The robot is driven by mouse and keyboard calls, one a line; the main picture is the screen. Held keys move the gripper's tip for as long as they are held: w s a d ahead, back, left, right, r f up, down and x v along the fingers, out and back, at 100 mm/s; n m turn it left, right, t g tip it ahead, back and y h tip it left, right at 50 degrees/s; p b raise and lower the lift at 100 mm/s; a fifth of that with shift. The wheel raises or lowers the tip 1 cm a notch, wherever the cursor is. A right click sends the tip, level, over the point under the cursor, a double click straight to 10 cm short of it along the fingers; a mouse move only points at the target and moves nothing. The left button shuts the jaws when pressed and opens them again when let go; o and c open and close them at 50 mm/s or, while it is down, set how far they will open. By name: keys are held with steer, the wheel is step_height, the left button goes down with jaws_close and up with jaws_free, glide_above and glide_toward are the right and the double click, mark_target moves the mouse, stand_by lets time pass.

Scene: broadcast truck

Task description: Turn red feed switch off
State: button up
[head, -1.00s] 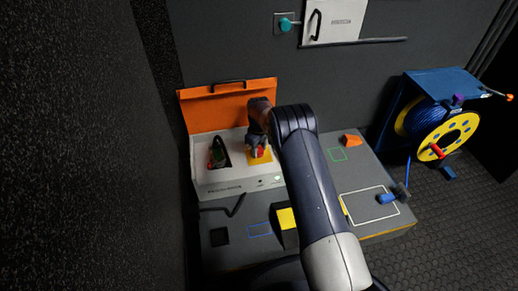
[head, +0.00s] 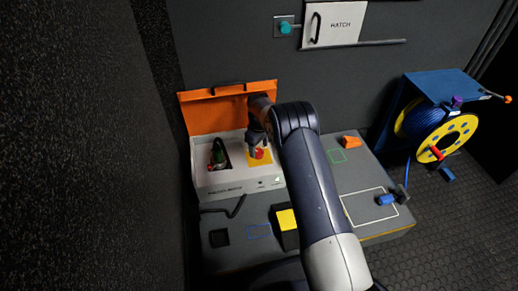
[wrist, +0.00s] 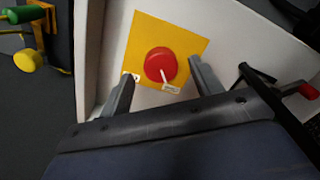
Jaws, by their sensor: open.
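The red feed switch is a round red knob (wrist: 160,64) on a yellow square plate (wrist: 190,38) in the wrist view. A short white pointer line on the knob points toward a small white label (wrist: 171,89) whose text is too small to read. Another small label (wrist: 130,78) sits at the plate's lower left corner. My gripper (wrist: 160,70) is open, with one finger on each side of the knob, apart from it. In the head view the knob (head: 259,153) shows just below my gripper (head: 257,142), partly hidden by it.
The switch sits on a white panel box (head: 225,183) with a raised orange lid (head: 217,112). A green-and-red item (head: 218,153) stands in a dark cutout on its left. A blue cable reel (head: 436,115) stands at right. A yellow-topped block (head: 287,219) is in front.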

mark_target(259, 152)
step_height(259, 152, up, 9)
steer(key=p, duration=0.2)
steer(key=shift+f+p, duration=0.2)
steer(key=shift+p, duration=0.15)
steer(key=shift+f, duration=0.15)
step_height(259, 152, down, 11)
steer(key=b, duration=0.4)
steer(key=shift+b, duration=0.3)
steer(key=shift+r, duration=0.2)
